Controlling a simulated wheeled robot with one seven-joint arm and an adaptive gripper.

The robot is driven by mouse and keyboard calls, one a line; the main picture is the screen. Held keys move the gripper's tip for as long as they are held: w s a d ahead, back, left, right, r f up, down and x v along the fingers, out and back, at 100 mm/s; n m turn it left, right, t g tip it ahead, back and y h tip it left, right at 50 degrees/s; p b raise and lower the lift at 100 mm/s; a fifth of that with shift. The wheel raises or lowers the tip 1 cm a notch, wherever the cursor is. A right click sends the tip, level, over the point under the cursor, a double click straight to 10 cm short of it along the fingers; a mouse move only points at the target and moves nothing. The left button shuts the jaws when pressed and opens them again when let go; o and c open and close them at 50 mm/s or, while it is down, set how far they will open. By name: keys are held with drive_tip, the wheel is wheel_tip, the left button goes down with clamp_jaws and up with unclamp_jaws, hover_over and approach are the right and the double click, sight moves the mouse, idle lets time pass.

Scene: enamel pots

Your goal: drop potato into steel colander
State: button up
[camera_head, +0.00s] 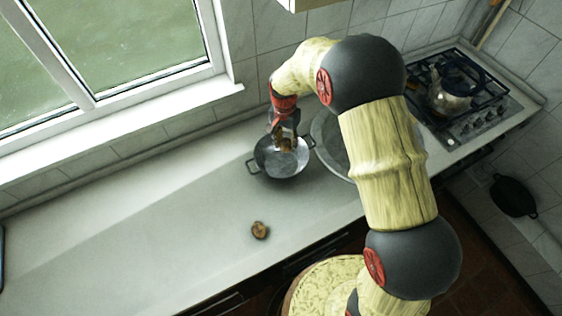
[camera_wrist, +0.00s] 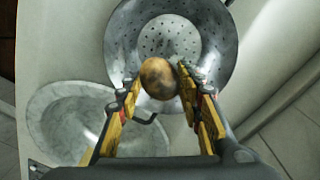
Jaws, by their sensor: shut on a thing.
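The steel colander (camera_head: 268,165) stands on the counter in the head view, left of the sink. In the wrist view the colander (camera_wrist: 215,50) shows its perforated bowl and rim. My gripper (camera_head: 287,144) is over the colander in the head view. In the wrist view my gripper (camera_wrist: 160,80) is shut on a round brown potato (camera_wrist: 157,77), with one finger on each side of it. The potato is in front of the colander's open bowl; its exact height above it I cannot tell. In the head view the potato is hard to make out between the fingers.
A second brown, potato-like thing (camera_head: 260,230) lies on the counter (camera_head: 150,240) nearer the front. A round sink (camera_head: 326,128) is right of the colander. A kettle (camera_head: 449,97) stands on the stove (camera_head: 490,118). The counter's left side is clear.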

drive_tip(key=shift+f+b, duration=0.8)
drive_tip(key=shift+f, duration=0.95)
drive_tip(key=o, duration=1.2)
drive_tip(key=shift+c, duration=0.2)
drive_tip(key=shift+o, duration=0.6)
drive_tip(key=r, duration=1.2)
drive_tip(key=shift+w+a, duration=0.15)
drive_tip(key=shift+a, duration=0.15)
